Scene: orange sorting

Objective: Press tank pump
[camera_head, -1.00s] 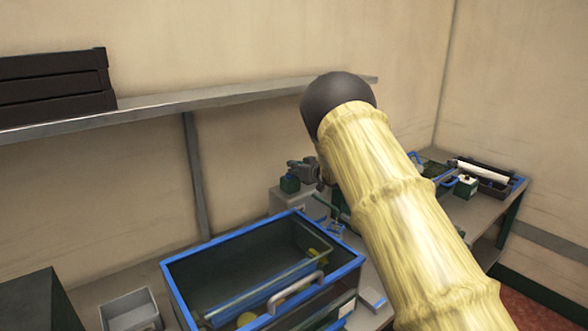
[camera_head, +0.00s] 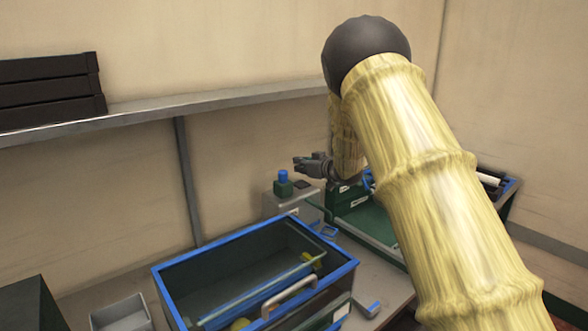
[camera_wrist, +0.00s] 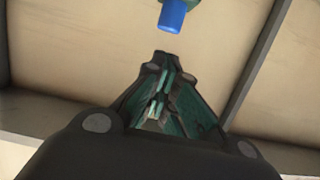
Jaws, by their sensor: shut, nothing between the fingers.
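The tank pump appears to be the green block with a blue top (camera_head: 283,176), on a grey box-shaped unit (camera_head: 280,206) at the back of the bench. My gripper (camera_head: 298,162) is shut and empty in the head view, just right of the blue top and slightly higher in the picture. Its exact depth from the pump is unclear. In the wrist view, the blue top (camera_wrist: 172,16) and part of the green block show at the top edge, beyond my shut fingertips (camera_wrist: 164,60) and apart from them.
A blue-rimmed bin (camera_head: 162,290) with a handle and some yellow items stands in front. A small grey tray (camera_head: 122,314) is at lower left. A shelf (camera_head: 150,112) with a dark crate (camera_head: 50,90) runs along the wall. My arm hides much of the right bench.

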